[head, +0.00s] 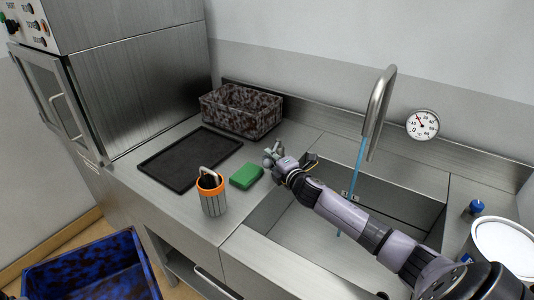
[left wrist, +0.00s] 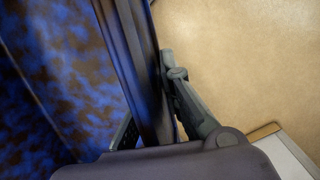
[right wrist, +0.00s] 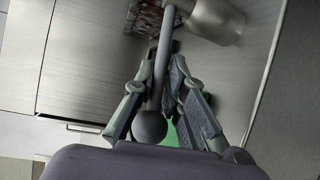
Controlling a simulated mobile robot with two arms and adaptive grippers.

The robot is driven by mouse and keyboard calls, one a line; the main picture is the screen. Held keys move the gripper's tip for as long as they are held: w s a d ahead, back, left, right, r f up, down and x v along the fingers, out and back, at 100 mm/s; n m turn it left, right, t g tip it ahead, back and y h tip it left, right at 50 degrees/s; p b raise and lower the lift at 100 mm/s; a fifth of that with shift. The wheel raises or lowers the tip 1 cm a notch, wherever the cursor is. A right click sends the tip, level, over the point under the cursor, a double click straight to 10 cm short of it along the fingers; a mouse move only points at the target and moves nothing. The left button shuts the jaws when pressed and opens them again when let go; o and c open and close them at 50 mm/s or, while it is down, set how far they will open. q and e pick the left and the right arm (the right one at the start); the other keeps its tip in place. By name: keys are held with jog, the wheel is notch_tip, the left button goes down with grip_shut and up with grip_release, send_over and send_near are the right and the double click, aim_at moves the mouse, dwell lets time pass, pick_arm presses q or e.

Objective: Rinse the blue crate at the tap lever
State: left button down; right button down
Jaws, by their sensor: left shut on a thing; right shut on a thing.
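The blue crate (head: 88,268), mottled with dark brown stains, is at the lower left in the head view, in front of the counter and away from the sink. My left gripper (left wrist: 155,85) is shut on its dark rim; the crate's stained wall (left wrist: 55,85) fills the left of the left wrist view. My right gripper (head: 283,165) is over the counter at the sink's left back corner. In the right wrist view it is shut on the tap lever (right wrist: 162,65), a grey rod with a ball end. A blue water stream (head: 359,155) falls from the curved spout (head: 380,100) into the sink (head: 310,235).
A red-brown mottled crate (head: 240,110) stands at the counter's back. A black tray (head: 190,158), a green sponge (head: 246,176) and an orange-rimmed striped cup (head: 211,194) occupy the counter left of the sink. A white bucket (head: 505,245) stands at the right.

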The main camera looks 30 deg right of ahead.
jog(key=shift+r, duration=0.1)
jog(key=c, duration=2)
grip_release()
jog(key=shift+c, duration=0.2)
jog(key=o, duration=0.4)
jog(key=shift+s+r, duration=0.15)
jog(key=shift+s, duration=0.15)
jog(key=shift+c, duration=0.2)
jog(key=shift+w, duration=0.1)
jog(key=s, duration=0.7)
jog(key=shift+s+a+r, duration=0.2)
jog(key=shift+a+r, duration=0.2)
